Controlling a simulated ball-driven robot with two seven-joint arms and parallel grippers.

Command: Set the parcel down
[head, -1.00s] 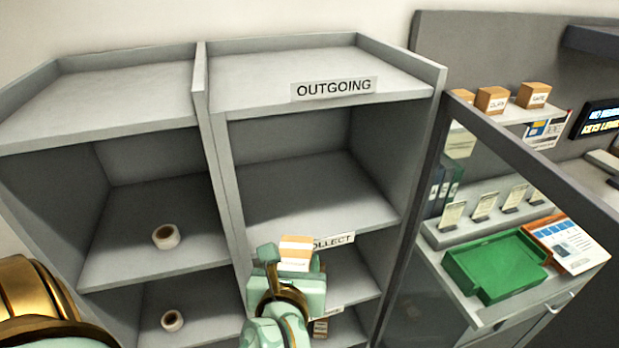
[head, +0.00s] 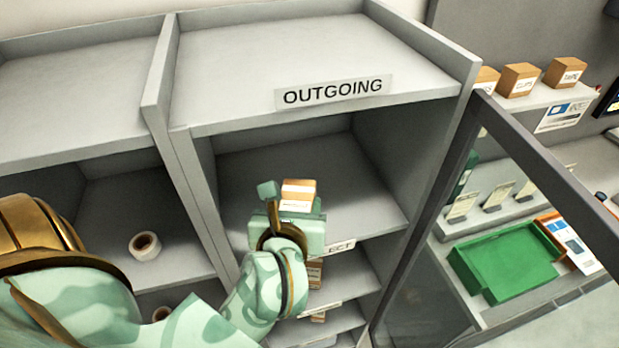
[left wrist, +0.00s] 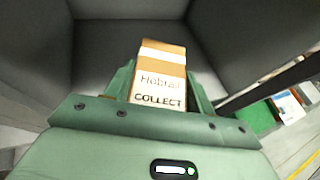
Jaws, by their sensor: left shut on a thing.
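The parcel (head: 298,194) is a small brown box with a white label. In the left wrist view the parcel (left wrist: 160,75) reads "Hobrail" and "COLLECT". My left gripper (head: 290,207) is shut on it, with a finger on either side, and holds it in front of the shelf opening under the "OUTGOING" sign (head: 333,91). In the left wrist view the inside of the compartment (left wrist: 125,40) shows behind the parcel. Whether the parcel touches the shelf board cannot be told. A sign ending in "ECT" (head: 341,248) on the shelf edge is partly hidden by my gripper. My right gripper is not in view.
The shelf board (head: 345,185) around the parcel is bare. Lower shelves hold small boxes (head: 315,272). A tape roll (head: 145,246) lies in the left compartment. A glass panel with a dark frame (head: 560,165) stands at the right, before a green tray (head: 505,262).

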